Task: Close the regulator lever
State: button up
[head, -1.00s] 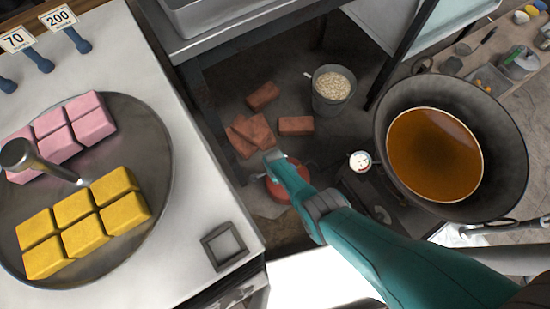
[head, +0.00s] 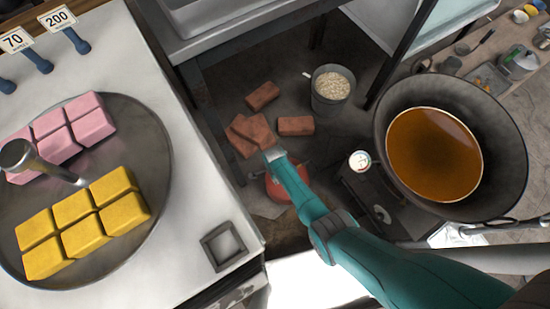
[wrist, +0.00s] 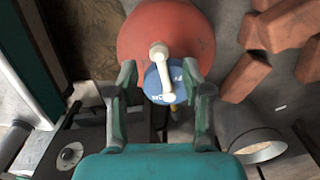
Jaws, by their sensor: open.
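The regulator (wrist: 172,82) is a round blue disc in the wrist view, with a white lever (wrist: 159,62) across it running nearly up and down. It sits over the red gas cylinder (wrist: 165,30). My gripper (wrist: 159,70) is open, with one teal finger on each side of the regulator and lever. I cannot tell whether a finger touches them. In the head view my gripper (head: 274,153) reaches down over the red cylinder (head: 284,188), and the arm hides the regulator there.
Several loose bricks (head: 262,95) and a bucket of pale grains (head: 331,88) are on the floor beyond the cylinder. A large pan of brown liquid (head: 435,153) stands right, near a white gauge (head: 359,160). A counter with a metal plate (head: 150,150) is left.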

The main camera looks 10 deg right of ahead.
notch_tip(320, 180, up, 9)
jog(key=shift+f, duration=0.15)
dwell(0.4)
dwell(0.4)
jog(key=shift+d, duration=0.1)
